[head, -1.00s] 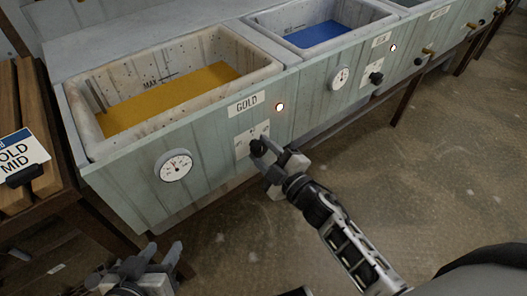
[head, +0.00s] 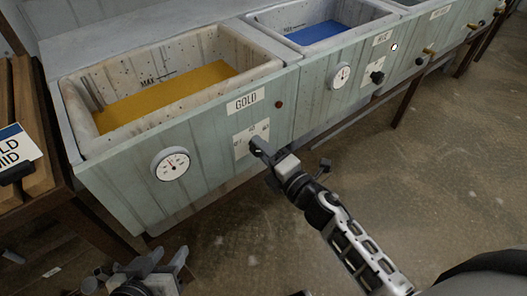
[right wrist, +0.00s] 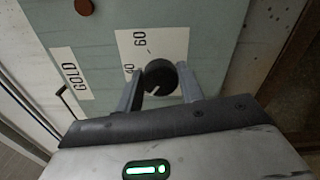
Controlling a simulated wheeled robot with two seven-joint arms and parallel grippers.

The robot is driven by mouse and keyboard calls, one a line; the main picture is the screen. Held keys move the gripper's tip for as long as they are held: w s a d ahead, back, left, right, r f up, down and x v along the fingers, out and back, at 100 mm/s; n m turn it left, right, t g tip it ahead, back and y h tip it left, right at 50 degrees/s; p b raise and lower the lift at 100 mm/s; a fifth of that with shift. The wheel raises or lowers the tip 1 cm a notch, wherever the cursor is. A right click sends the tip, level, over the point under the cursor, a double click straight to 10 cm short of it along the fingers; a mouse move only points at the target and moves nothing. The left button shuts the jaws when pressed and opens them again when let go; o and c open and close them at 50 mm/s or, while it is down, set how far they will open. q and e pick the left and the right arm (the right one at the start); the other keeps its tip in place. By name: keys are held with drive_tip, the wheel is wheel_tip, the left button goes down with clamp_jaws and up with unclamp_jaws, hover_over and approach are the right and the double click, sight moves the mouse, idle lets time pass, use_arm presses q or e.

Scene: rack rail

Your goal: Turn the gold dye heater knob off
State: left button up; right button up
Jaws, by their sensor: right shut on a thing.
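The gold dye heater knob (right wrist: 160,77) is black and round with a white pointer line. It sits on a white scale plate (right wrist: 150,45) marked 60 and another number partly hidden. In the right wrist view its pointer aims down and slightly left, away from the 60. My right gripper (head: 262,148) is at the knob, its fingers on either side, shut on it; in the head view it largely hides the knob. The lamp (head: 279,104) beside the GOLD label (head: 245,101) is dark red and unlit. My left gripper (head: 162,262) is open and empty at the bottom left.
The gold dye vat (head: 75,113) has a round gauge (head: 171,164) on its front. The blue vat's gauge (head: 340,75), black knob (head: 377,77) and lit white lamp (head: 394,47) are to the right. Open floor (head: 400,190) lies in front.

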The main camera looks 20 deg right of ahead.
use_arm(q)
drive_tip(key=shift+f, duration=0.55)
use_arm(e)
drive_tip(key=shift+n, duration=0.8)
use_arm(q)
drive_tip(key=shift+r, duration=0.1)
use_arm(e)
drive_tip(key=o, duration=1)
drive_tip(key=shift+s, duration=0.15)
use_arm(q)
drive_tip(key=shift+w+d+f+b, duration=0.1)
drive_tip(key=shift+w+f+b, duration=0.15)
drive_tip(key=shift+b, duration=0.1)
use_arm(e)
drive_tip(key=v, duration=1.5)
drive_tip(key=shift+s+d, duration=0.2)
drive_tip(key=shift+s, duration=0.15)
